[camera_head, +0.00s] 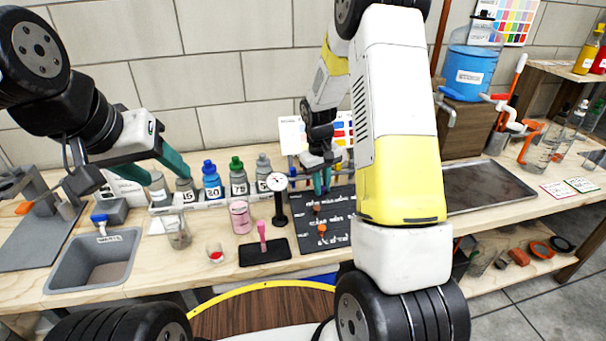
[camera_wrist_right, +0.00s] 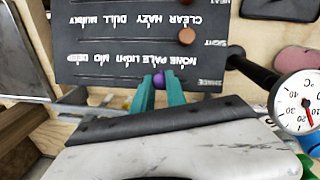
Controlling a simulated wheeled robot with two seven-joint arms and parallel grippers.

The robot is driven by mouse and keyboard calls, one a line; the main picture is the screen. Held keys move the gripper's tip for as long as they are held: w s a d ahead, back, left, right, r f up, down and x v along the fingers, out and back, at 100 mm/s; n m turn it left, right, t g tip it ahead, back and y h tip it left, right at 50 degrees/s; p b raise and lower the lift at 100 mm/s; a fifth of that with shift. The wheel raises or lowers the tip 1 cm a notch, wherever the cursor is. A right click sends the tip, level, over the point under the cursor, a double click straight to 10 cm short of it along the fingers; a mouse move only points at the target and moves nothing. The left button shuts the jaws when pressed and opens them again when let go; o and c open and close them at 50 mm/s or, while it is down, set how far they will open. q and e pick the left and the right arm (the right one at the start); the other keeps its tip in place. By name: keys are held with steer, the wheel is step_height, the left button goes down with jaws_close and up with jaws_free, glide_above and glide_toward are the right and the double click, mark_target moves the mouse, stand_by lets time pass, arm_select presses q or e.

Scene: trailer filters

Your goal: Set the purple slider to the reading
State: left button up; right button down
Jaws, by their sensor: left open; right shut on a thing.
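The purple slider (camera_wrist_right: 158,80) sits at the edge of the black board (camera_wrist_right: 75,45) in the right wrist view, on the row marked NONE, PALE, LIGHT, MID, DEEP. It lies near PALE and LIGHT; the exact mark is hard to tell. My right gripper (camera_wrist_right: 160,95) is shut on the slider, its teal fingers on either side. In the head view my right gripper (camera_head: 322,186) is over the far part of the board (camera_head: 340,238), and the slider is hidden. My left gripper (camera_head: 130,180) is open and empty above the left of the bench.
A round dial (camera_head: 276,182) on a black stand is beside the board. A pink beaker (camera_head: 241,217), a pink-handled tool on a black mat (camera_head: 277,252) and labelled bottles (camera_head: 212,184) stand to its left. Orange knobs (camera_head: 322,229) sit on other rows. A grey sink (camera_head: 95,262) is far left.

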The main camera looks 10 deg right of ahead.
mark_target(324, 187)
steer(key=shift+d, duration=0.6)
steer(key=c, duration=1.3)
jaws_free()
steer(key=shift+c, duration=0.2)
steer(key=shift+a+r, duration=0.2)
steer(key=shift+r, duration=1.75)
steer(key=shift+a+r, duration=0.15)
steer(key=shift+r, duration=1.8)
